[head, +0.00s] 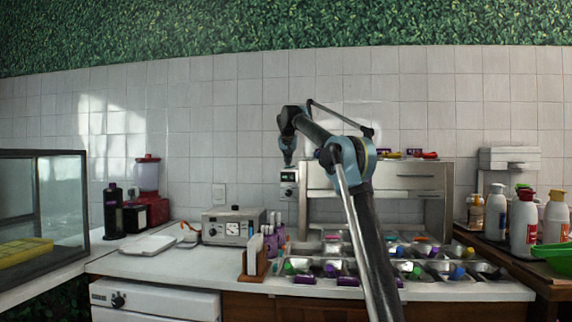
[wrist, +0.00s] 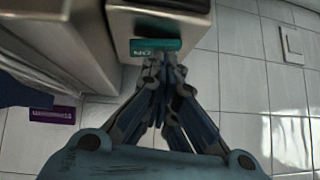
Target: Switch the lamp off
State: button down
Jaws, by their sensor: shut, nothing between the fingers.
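A small box (head: 289,190) with a green-lit switch is at the left end of the metal unit (head: 415,178) on the back counter. In the wrist view the green switch (wrist: 155,46) sits on the lower edge of a pale box end, and its lettering looks like an upside-down "ON". I cannot make out a separate lamp body. My gripper (head: 288,163) is just above the box in the head view. In the wrist view my gripper (wrist: 164,62) is shut and empty, its fingertips right at the switch; I cannot tell whether they touch it.
A grey appliance (head: 225,229) and a blender (head: 148,178) stand to the left. Bottles (head: 523,220) are at the right. The tiled wall is close behind the unit.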

jog(key=shift+d+r, duration=0.1)
jog(key=shift+d, duration=0.65)
jog(key=shift+r, duration=0.5)
jog(key=r, duration=0.2)
jog(key=shift+a+r, duration=0.2)
jog(key=shift+r, duration=0.15)
jog(key=a+v, duration=0.1)
jog(key=v, duration=0.9)
jog(key=shift+a, duration=0.4)
